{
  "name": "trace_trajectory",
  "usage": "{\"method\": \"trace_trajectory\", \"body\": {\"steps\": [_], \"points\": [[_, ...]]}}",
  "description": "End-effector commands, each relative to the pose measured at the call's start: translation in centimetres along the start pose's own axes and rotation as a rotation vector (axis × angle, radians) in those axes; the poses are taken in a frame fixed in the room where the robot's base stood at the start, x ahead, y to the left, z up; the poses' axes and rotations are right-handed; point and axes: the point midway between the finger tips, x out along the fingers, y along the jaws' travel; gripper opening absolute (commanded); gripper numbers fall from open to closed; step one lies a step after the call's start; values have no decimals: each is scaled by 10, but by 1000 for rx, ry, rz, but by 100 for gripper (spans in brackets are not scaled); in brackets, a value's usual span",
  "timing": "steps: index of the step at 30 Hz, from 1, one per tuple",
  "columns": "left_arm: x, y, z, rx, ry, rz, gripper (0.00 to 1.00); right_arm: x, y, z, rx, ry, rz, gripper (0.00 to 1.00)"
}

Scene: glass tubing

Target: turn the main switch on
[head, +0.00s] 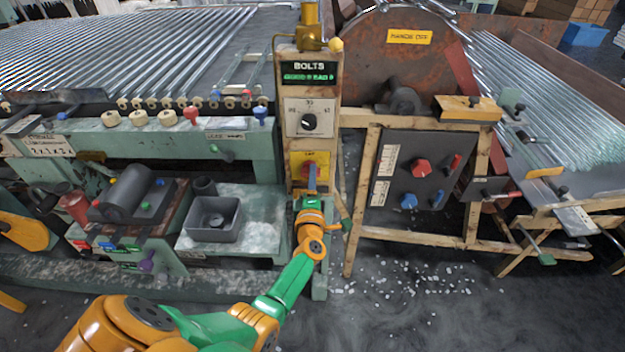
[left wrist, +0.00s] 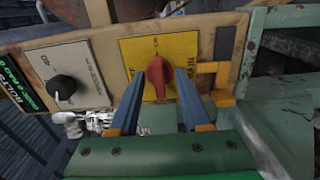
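The main switch is a red knob (left wrist: 157,78) on a yellow plate (left wrist: 183,48) lettered "MAIN", fixed to a tan post. In the head view the yellow plate (head: 297,160) sits low on the post, with the red knob (head: 306,170) partly hidden by my left gripper (head: 311,178). In the left wrist view my left gripper (left wrist: 159,74) has its two blue fingers apart, one on each side of the knob. A gap shows between the knob and each finger. The knob's ridge points roughly along the fingers. My right gripper is not in view.
A white plate with a black dial (head: 309,121) and a green lettered "BOLTS" display (head: 309,72) are above the switch. A dark panel with red and blue knobs (head: 420,168) stands right. A green bench with a grey tray (head: 214,232) is left.

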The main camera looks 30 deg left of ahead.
Motion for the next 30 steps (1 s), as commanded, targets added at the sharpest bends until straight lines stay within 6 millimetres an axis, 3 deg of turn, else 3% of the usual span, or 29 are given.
{"method": "trace_trajectory", "body": {"steps": [5, 16, 30], "points": [[-2, 1, 0, -1, 0, 0, 48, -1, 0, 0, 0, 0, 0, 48], [-67, 0, 0, -1, -1, -1, 48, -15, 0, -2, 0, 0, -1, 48], [-71, -1, 1, 7, -5, -2, 48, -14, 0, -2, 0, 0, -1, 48]]}}
